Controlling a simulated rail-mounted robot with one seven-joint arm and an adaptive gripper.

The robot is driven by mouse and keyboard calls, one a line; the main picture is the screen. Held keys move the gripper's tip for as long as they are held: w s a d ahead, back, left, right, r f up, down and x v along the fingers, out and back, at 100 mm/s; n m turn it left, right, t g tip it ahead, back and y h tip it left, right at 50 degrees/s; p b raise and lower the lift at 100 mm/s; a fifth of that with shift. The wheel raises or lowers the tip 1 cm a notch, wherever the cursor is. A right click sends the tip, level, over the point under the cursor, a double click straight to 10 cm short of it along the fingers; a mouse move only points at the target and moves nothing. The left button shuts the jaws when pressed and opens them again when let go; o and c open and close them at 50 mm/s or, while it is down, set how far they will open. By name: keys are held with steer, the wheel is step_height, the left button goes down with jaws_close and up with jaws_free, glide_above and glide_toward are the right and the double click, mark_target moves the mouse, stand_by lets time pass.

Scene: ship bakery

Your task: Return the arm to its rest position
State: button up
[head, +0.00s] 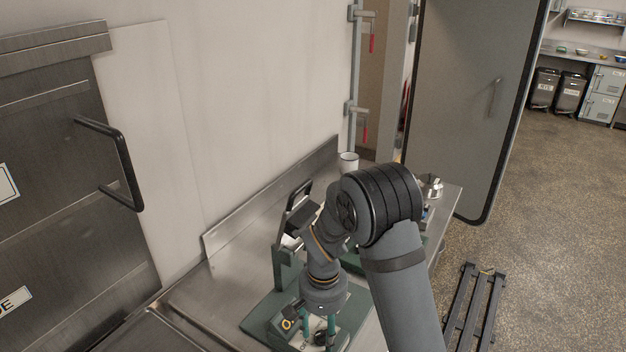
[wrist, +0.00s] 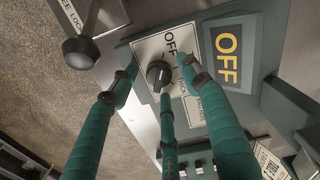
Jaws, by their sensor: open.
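My arm reaches down over the steel worktop (head: 235,252) in the head view. My gripper (head: 318,338) is low over the front of a green machine (head: 286,268), with its teal fingers pointing down. In the wrist view the fingers of my gripper (wrist: 157,88) are spread open around a black rotary knob (wrist: 158,73) on a light plate marked OFF. The fingers look apart from the knob, but contact is hard to tell. A large yellow OFF label (wrist: 229,43) is beside the plate. My arm hides part of the machine.
A white cup (head: 348,162) and small metal items (head: 431,186) stand farther back on the worktop. A steel unit with a black handle (head: 125,165) is at left. A large door (head: 455,100) stands open at right. A dark slatted rack (head: 474,305) lies on the floor.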

steer(key=m+p, duration=0.1)
steer(key=m, duration=0.2)
steer(key=m+p, duration=0.1)
steer(key=m, duration=0.1)
steer(key=shift+s+r+p, duration=0.1)
steer(key=shift+r+p, duration=0.15)
steer(key=shift+p, duration=0.05)
step_height(320, 180, up, 10)
steer(key=b, duration=0.2)
steer(key=shift+f, duration=0.1)
